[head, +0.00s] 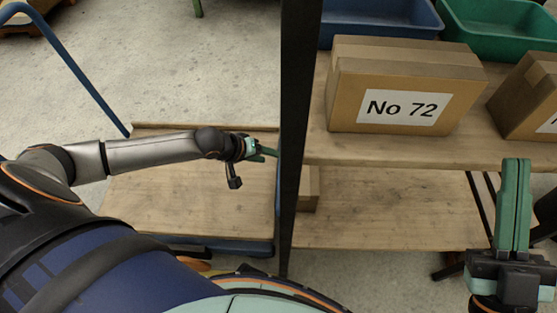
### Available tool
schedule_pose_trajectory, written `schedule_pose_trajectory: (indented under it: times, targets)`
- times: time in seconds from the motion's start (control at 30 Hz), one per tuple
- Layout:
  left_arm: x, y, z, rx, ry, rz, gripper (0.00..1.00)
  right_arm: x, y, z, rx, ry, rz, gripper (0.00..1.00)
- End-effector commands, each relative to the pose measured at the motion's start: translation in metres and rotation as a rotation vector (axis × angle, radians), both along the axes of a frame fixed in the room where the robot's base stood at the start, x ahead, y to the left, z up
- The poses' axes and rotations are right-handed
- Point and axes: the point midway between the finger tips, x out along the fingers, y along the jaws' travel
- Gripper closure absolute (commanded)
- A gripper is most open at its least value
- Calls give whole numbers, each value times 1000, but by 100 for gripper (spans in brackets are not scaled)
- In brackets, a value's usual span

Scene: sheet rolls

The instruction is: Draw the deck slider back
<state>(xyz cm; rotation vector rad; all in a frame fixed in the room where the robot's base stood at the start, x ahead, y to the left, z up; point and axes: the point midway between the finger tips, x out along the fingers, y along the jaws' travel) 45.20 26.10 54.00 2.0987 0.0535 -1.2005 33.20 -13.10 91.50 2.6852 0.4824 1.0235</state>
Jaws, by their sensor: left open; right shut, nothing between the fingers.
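A flat wooden deck (190,202) with a blue tubular frame and a blue handle bar (80,70) stands on the floor at the left; it looks like the deck slider. My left gripper (268,152) is open above the deck's right end, close to the dark upright post. Its fingertips point right; I cannot tell if they touch anything. My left arm hides part of the deck. My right gripper (514,205) is shut and empty at the lower right, with its green fingers pointing up, in front of the shelving.
A dark post (298,110) stands between deck and shelving. The upper wooden shelf (400,155) holds a carton marked No 72 (390,95), another carton (527,95), a blue bin (380,25) and a green bin (500,35). A lower shelf (400,210) has a small carton (308,188). Bare floor lies behind the deck.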

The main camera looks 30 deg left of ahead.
Motion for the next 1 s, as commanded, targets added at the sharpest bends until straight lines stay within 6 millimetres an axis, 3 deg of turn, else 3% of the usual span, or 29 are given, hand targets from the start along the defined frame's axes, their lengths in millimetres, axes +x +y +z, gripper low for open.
schedule_pose_trajectory:
  times: [0.17, 0.4, 0.83, 1.0]
  targets:
    - [9, -5, -14, -1, 0, 0, 48, -26, 4, 27, -4, -165, 35, 100]
    - [31, -17, -44, -2, -1, 0, 48, -25, 5, 6, 14, -148, 55, 100]
    - [37, -20, -50, -1, 0, -1, 48, -25, 6, 3, 19, -141, 60, 100]
    - [37, -20, -50, -1, 0, -1, 65, -25, 6, 3, 19, -140, 60, 100]
